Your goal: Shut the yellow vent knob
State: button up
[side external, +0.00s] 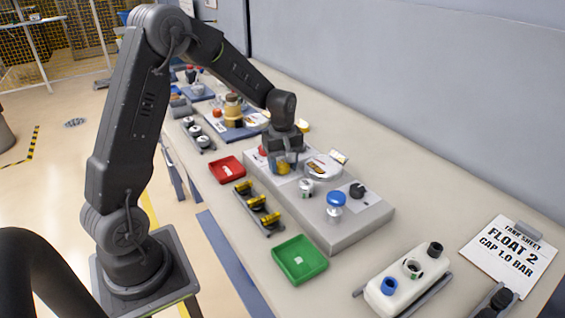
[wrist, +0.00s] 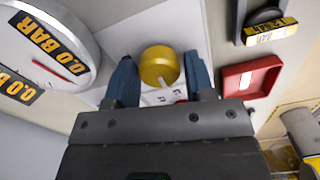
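The yellow vent knob (wrist: 160,66) shows in the wrist view on a white label plate, with a pale pointer mark at its lower edge. My gripper (wrist: 160,75) has its two blue fingers apart, one on each side of the knob. A narrow gap seems to show at each side; I cannot tell whether either finger touches it. In the side view my gripper (side external: 285,160) is low over the grey panel (side external: 345,228), with the yellow knob (side external: 283,168) partly hidden between its fingers.
A round gauge (wrist: 40,50) reading 0.0 BAR is close by; it also shows in the side view (side external: 322,167). A blue knob (side external: 336,199) and a black knob (side external: 357,190) stand on the panel. A red tray (side external: 227,170) and a green tray (side external: 299,260) lie in front.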

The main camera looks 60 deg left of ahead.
jog(key=c, duration=0.6)
jog(key=shift+m, duration=0.3)
jog(key=m, duration=0.3)
jog(key=shift+w+m, duration=0.1)
jog(key=shift+m, duration=0.2)
jog(key=m, duration=0.4)
jog(key=shift+m, duration=0.3)
jog(key=m, duration=0.4)
jog(key=shift+d, duration=0.1)
jog(key=shift+m, duration=2.2)
